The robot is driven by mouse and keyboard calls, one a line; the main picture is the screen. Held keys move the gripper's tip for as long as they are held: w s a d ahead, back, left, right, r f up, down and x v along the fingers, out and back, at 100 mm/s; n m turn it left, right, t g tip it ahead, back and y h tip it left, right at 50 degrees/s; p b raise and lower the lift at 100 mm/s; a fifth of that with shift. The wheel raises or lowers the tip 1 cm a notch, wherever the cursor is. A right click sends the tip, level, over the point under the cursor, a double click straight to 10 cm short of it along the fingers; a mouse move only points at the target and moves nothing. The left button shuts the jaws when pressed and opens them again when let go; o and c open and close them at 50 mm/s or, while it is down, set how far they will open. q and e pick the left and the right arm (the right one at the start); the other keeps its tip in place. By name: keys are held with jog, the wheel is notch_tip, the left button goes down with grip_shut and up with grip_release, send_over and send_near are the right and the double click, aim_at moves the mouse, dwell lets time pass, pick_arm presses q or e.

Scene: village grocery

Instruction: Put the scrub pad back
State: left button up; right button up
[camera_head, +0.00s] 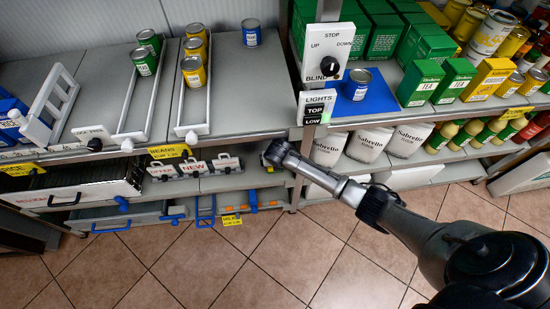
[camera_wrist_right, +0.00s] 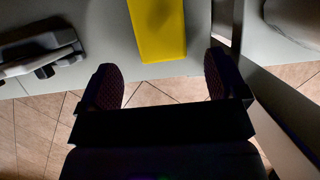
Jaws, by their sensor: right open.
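My right gripper (camera_head: 272,152) reaches in from the right in the head view, in front of the shelf unit beside the middle upright. In the right wrist view its two dark, ridged fingers (camera_wrist_right: 165,87) are wide apart with nothing between them. A flat yellow rectangular piece (camera_wrist_right: 157,30) lies just beyond the fingertips, over the grey shelf (camera_wrist_right: 95,25), its near end by the shelf's front edge. I cannot tell whether it is the scrub pad or a label. No scrub pad can be made out for sure in the head view. My left gripper is not in view.
Signs with black handles (camera_head: 227,166) stand left of my right gripper. Green and yellow cans (camera_head: 194,70) stand in white dividers above. A control box with a knob (camera_head: 329,52) and a blue mat (camera_head: 375,100) with a can are at right. The tiled floor (camera_head: 240,262) is clear.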

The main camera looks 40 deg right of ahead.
jog(key=shift+p+v, duration=1.25)
jog(key=shift+v, duration=1.7)
jog(key=s+a+m+y, duration=0.1)
jog(key=s+a+m, duration=0.45)
jog(key=s, duration=0.25)
jog(key=s+a+m+y, duration=0.2)
jog(key=s+a+m, duration=0.3)
jog(key=s+m, duration=0.25)
jog(key=s+r+m, duration=0.3)
jog(key=s+m, duration=0.4)
jog(key=s+r+m, duration=0.4)
jog(key=s+m, duration=0.3)
jog(key=s, duration=0.1)
jog(key=shift+s+a+r, duration=0.2)
jog(key=shift+s+a, duration=0.05)
jog(key=shift+a, duration=0.25)
